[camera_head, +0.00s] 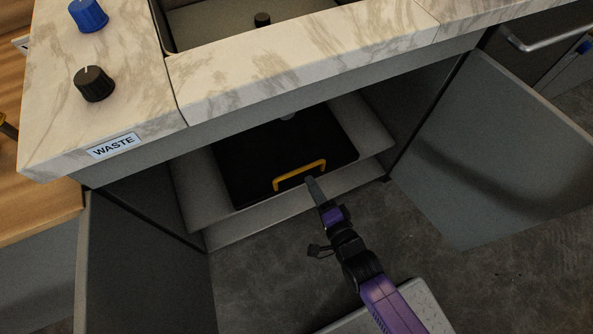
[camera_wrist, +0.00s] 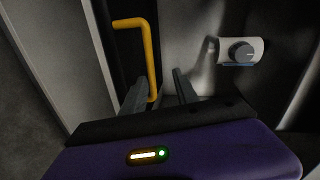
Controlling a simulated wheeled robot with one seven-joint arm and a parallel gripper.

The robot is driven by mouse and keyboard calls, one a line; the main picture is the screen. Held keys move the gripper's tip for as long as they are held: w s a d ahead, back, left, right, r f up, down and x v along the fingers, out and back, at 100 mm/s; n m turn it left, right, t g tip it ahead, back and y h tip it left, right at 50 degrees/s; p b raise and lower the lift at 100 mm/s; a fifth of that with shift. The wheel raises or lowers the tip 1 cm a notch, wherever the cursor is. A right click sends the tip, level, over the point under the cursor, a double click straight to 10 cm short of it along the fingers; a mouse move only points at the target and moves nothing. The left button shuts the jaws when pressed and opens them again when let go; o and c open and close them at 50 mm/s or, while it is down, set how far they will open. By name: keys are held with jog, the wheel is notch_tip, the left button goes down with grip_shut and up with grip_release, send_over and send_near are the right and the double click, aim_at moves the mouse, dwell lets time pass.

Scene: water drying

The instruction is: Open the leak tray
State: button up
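The leak tray (camera_head: 235,168) is a flat black tray on the floor of the open cabinet under the sink. It has a yellow handle (camera_head: 299,173) at its front edge. My gripper (camera_head: 310,183) reaches in from the front, at the right end of the handle. In the wrist view, my gripper (camera_wrist: 159,80) has its two grey fingers apart, with one end of the yellow handle (camera_wrist: 150,58) showing between them. Gaps show beside the handle, so no grip is visible. The black tray (camera_wrist: 120,50) also shows there, beside the handle.
Both cabinet doors stand open, one at left (camera_head: 140,265) and one at right (camera_head: 490,150). The marble counter (camera_head: 290,60) hangs over the cabinet opening. A grey knob (camera_wrist: 241,52) on a light plate shows in the wrist view.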

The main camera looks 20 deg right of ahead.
jog(key=shift+m, duration=0.8)
jog(key=b+x, duration=0.1)
jog(key=x, duration=0.3)
jog(key=f+b+x, duration=0.1)
jog(key=x, duration=0.3)
jog(key=b+x, duration=0.1)
jog(key=x, duration=0.3)
jog(key=shift+s+d+f, duration=0.1)
jog(key=shift+s+f, duration=0.05)
jog(key=shift+f, duration=0.25)
grip_shut()
